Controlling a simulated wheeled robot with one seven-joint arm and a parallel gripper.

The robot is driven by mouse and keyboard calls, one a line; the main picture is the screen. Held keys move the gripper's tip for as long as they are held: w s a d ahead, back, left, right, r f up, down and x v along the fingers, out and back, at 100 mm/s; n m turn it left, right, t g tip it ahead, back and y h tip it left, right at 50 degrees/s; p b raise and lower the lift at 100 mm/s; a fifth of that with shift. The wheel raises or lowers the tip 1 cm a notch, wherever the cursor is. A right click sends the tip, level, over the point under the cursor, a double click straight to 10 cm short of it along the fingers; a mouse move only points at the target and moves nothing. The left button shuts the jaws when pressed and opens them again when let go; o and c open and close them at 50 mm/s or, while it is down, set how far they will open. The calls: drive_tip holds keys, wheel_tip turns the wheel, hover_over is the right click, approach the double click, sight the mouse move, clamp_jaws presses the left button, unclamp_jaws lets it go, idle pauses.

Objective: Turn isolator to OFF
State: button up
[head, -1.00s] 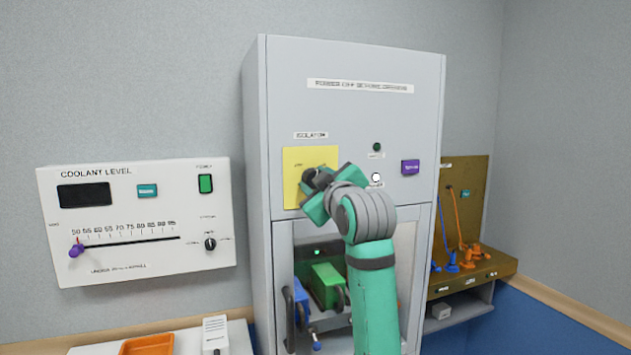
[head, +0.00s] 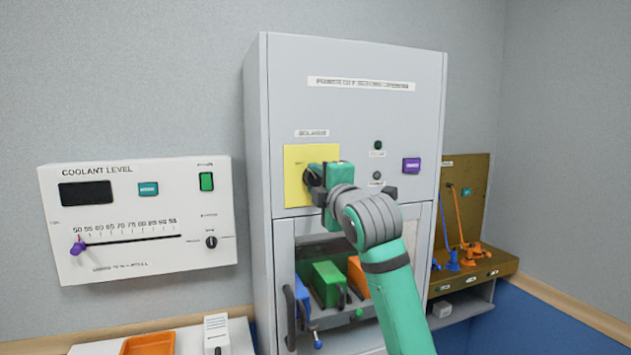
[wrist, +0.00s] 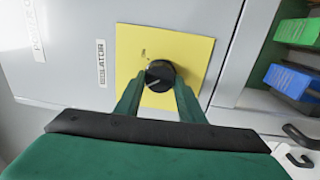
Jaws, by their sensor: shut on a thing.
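The isolator is a black round knob (wrist: 160,76) on a yellow square plate (head: 296,191) on the grey cabinet's upper front. In the wrist view a pale line marks the knob's face, and a small label stands on the plate near it. My gripper (head: 314,178) is shut on the knob, one green finger at each side in the wrist view (wrist: 160,82). In the head view the gripper hides much of the knob and the plate's right part. The plate's lettering is too small to read surely.
The grey cabinet (head: 350,60) has a purple button (head: 411,166) and a dark green lamp (head: 378,145) right of my gripper. Below is an open bay with blue, green (head: 328,283) and orange modules. A coolant panel (head: 140,265) hangs at left, a brown rack (head: 480,200) stands at right.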

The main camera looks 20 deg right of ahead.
drive_tip(key=shift+n, duration=0.9)
drive_tip(key=o, duration=1)
drive_tip(key=shift+o, duration=0.2)
drive_tip(key=s, duration=1.1)
drive_tip(key=shift+d+f, duration=0.2)
drive_tip(key=shift+f, duration=0.15)
drive_tip(key=shift+w, duration=0.2)
